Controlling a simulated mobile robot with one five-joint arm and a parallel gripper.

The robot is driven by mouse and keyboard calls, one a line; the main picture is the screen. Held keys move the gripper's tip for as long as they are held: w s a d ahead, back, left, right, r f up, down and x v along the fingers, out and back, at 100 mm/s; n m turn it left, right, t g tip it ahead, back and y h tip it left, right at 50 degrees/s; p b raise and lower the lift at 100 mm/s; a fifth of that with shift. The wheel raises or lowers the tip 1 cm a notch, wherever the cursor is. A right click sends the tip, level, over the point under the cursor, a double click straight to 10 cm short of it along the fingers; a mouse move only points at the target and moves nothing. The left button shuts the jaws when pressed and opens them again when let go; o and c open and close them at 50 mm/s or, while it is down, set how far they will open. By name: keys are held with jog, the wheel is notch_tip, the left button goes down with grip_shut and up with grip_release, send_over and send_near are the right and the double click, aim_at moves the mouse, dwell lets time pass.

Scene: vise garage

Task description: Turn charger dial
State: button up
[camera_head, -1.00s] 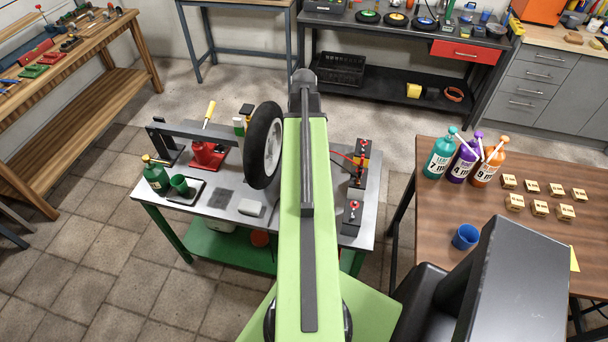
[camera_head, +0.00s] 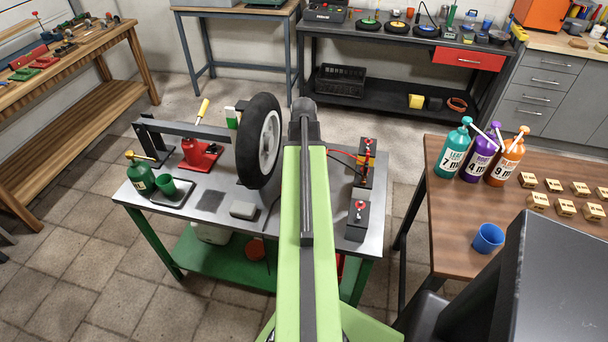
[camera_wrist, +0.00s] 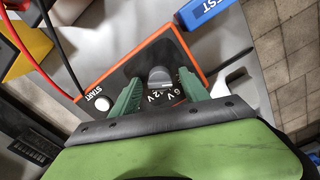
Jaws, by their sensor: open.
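The charger dial (camera_wrist: 160,77) is a grey knob on the charger's dark face in the wrist view. The charger (camera_wrist: 119,74) has an orange rim, a white START button (camera_wrist: 103,104), and 6 V and 12 V marks beside the dial. My gripper (camera_wrist: 160,90) is open, with one green finger on each side of the dial. I cannot tell whether the fingers touch it. In the head view my arm hides the charger and the gripper.
The charger stands on the grey-topped table (camera_head: 215,233) with a tyre (camera_head: 258,141), a red jack (camera_head: 199,152) and batteries (camera_head: 357,222). Red and black cables cross near the charger. A wooden table with bottles (camera_head: 453,150) is at the right.

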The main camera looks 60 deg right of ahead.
grip_shut()
jog(key=shift+m, duration=0.4)
jog(key=m, duration=0.5)
jog(key=shift+m, duration=0.3)
jog(key=m, duration=0.5)
jog(key=shift+m, duration=0.3)
dwell(0.4)
